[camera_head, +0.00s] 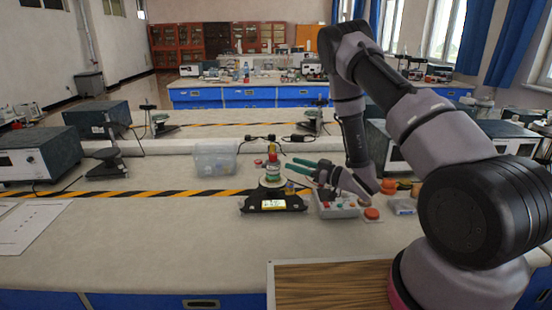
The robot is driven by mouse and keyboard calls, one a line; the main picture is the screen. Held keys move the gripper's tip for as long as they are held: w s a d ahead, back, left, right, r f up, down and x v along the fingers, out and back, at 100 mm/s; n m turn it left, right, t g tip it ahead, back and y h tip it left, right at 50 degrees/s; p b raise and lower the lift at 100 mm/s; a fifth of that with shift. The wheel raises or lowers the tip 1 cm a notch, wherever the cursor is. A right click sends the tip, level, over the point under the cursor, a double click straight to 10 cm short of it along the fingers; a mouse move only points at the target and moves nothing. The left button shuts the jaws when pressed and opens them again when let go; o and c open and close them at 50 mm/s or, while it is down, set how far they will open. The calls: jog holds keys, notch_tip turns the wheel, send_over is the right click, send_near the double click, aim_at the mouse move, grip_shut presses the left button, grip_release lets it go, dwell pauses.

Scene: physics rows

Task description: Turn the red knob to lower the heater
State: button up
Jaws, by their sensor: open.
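The heater appears to be the dark device (272,203) with a lit yellowish display, in the middle of the bench. A small container with a green band and a red and yellow upper part (272,165) stands on its round top. My gripper (290,167) has green fingers, is open, and points left just right of this container; contact cannot be told. A light control box (338,211) with small red and green buttons sits below my gripper. A round red knob-like piece (372,213) is to its right. Which red part is the task's knob is unclear at this size.
A clear plastic bin (214,160) stands left of the heater. Orange-red pieces (388,187) lie right of the control box, partly near my arm. Black and yellow tape (130,194) crosses the bench. White-fronted instruments (38,154) stand at left.

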aim_at(276, 158)
jog(key=x, duration=1)
jog(key=shift+d, duration=0.1)
grip_shut()
